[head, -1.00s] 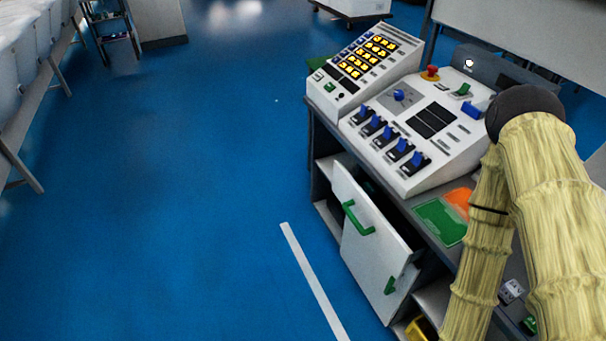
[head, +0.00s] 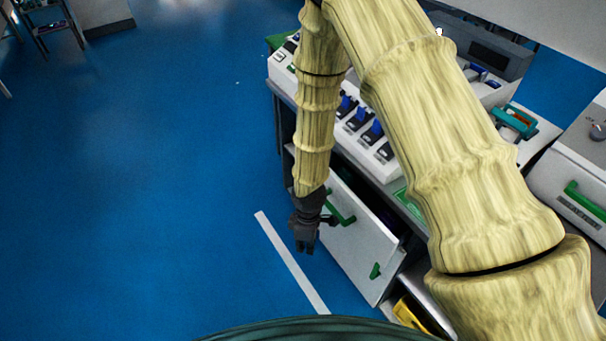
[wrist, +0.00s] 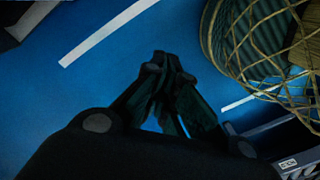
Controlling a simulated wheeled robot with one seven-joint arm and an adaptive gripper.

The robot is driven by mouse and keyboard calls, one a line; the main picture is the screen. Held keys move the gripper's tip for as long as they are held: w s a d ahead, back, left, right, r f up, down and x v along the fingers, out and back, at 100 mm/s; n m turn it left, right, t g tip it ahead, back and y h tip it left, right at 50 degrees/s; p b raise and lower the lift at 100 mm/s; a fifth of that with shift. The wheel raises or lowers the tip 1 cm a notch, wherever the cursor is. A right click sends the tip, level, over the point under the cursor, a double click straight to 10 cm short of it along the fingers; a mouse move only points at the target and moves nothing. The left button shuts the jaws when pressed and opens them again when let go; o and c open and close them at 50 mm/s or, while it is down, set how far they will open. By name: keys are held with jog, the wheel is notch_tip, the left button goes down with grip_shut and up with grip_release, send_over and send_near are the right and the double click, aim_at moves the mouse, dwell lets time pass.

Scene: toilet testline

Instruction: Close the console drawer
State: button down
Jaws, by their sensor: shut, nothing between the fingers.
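The console drawer (head: 354,243) has a white front with a green handle (head: 342,212) and a smaller green part (head: 375,270) lower right. It stands out from the console, with a dark gap behind its top edge, so it is open. My gripper (head: 305,248) points down in front of the drawer, near its left end and the green handle. The wrist view also shows my gripper (wrist: 172,60) with its fingers together and nothing between them. I cannot tell whether the gripper touches the drawer front. My arm hides part of the console (head: 283,78).
Blue floor (head: 150,200) lies open to the left. A white floor stripe (head: 288,258) runs just beside the gripper. A yellow object (head: 412,315) sits low in the console, right of the drawer. A grey unit with a green handle (head: 585,200) stands at the right.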

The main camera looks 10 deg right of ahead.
jog(key=w+a+r+n+t+h, duration=0.25)
jog(key=w+r+n+h, duration=0.45)
jog(key=w+r, duration=1.05)
jog(key=w+d+f+n+y, duration=0.2)
jog(key=w+d+f, duration=0.1)
jog(key=d+f, duration=0.4)
jog(key=shift+w+f+p, duration=0.25)
jog(key=shift+f+p, duration=0.2)
jog(key=shift+f, duration=0.9)
jog(key=d, duration=0.1)
jog(key=w+d, duration=0.1)
jog(key=d, duration=0.2)
jog(key=shift+w+d+p, duration=0.2)
jog(key=shift+w+p, duration=0.15)
jog(key=shift+s+a, duration=0.1)
jog(key=shift+a, duration=0.1)
